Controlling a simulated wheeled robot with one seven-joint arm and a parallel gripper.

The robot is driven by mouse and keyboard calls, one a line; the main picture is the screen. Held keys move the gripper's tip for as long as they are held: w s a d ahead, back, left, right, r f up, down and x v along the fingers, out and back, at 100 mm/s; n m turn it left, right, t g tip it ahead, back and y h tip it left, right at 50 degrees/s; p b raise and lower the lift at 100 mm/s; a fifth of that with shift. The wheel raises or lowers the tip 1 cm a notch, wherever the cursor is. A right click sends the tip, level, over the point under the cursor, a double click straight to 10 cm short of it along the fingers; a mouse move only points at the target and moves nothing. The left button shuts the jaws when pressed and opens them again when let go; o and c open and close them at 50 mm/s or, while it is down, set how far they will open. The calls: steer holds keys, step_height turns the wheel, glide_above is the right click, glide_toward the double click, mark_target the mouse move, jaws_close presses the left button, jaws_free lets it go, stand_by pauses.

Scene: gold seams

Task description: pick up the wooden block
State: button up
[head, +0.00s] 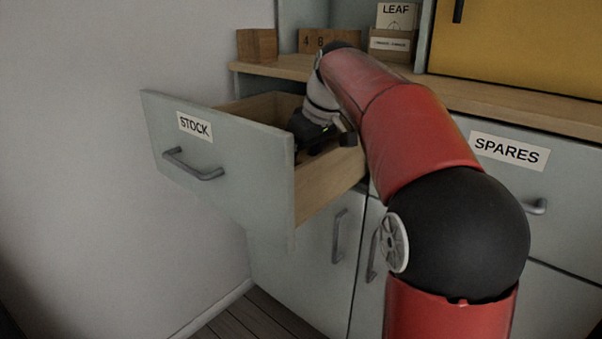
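A plain brown wooden block (257,45) stands on the wooden counter at the back left. A second wooden piece (312,39) marked "4 8" stands to its right, partly behind my arm. I cannot tell which of these, if either, is the task's block. My gripper (308,156) points down into the open STOCK drawer (225,150), below and in front of the counter. Its fingertips and most of the drawer's floor are hidden by the drawer front and my wrist. Whether it is open or holds something does not show.
The drawer's front panel and its right wooden side (330,186) stand close around my gripper. A box with a LEAF card (396,17) is on the counter. The SPARES drawer (510,165) is shut at right. A white wall is at left.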

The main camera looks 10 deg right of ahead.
mark_target(302, 157)
steer(key=shift+w+a+f, duration=0.1)
steer(key=shift+f, duration=0.2)
steer(key=c, duration=0.8)
steer(key=shift+r, duration=0.15)
step_height(302, 157, up, 20)
steer(key=p, duration=0.9)
steer(key=o, duration=0.4)
steer(key=shift+c, duration=1.6)
